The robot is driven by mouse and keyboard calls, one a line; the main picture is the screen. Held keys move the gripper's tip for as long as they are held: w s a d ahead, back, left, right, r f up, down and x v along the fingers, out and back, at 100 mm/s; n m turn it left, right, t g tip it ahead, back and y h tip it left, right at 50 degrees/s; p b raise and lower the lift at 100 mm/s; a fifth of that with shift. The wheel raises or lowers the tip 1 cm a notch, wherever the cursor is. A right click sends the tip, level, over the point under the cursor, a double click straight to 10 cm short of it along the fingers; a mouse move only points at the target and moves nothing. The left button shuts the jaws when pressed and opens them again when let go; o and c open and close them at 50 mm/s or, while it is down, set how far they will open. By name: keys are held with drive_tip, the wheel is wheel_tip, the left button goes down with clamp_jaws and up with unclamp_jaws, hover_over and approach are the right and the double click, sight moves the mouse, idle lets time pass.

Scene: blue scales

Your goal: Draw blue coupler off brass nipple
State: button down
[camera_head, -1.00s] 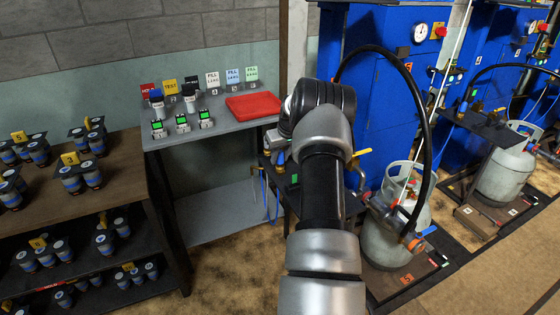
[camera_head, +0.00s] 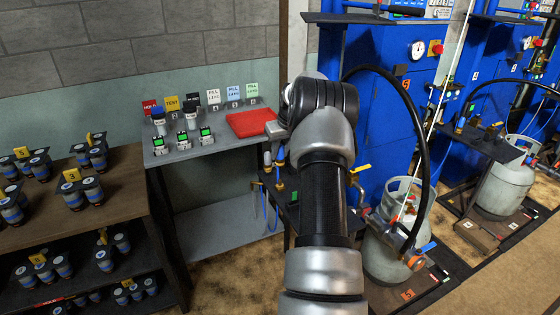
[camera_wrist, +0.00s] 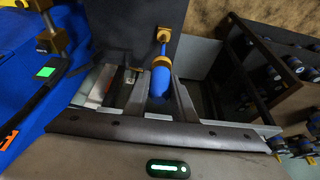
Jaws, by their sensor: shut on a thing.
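In the wrist view a blue coupler (camera_wrist: 160,82) with a brass collar lies between the fingers of my gripper (camera_wrist: 161,90), which is shut on it. Beyond it a brass nipple (camera_wrist: 162,34) sits on a dark panel (camera_wrist: 125,22). I cannot tell whether this is part of the nipple or of a line. In the head view my arm hides my gripper and the held coupler.
A grey bench (camera_head: 178,154) with a red tray (camera_head: 252,122) stands left of my arm. A shelf unit (camera_head: 120,192) with several canisters is at the left. A gas cylinder (camera_head: 388,258) and a black hose (camera_head: 425,130) are close on the right, beside blue cabinets (camera_head: 385,125).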

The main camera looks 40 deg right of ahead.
drive_tip(key=shift+r, duration=0.3)
wheel_tip(320, 180, up, 5)
drive_tip(key=p, duration=0.3)
drive_tip(key=shift+p, duration=0.35)
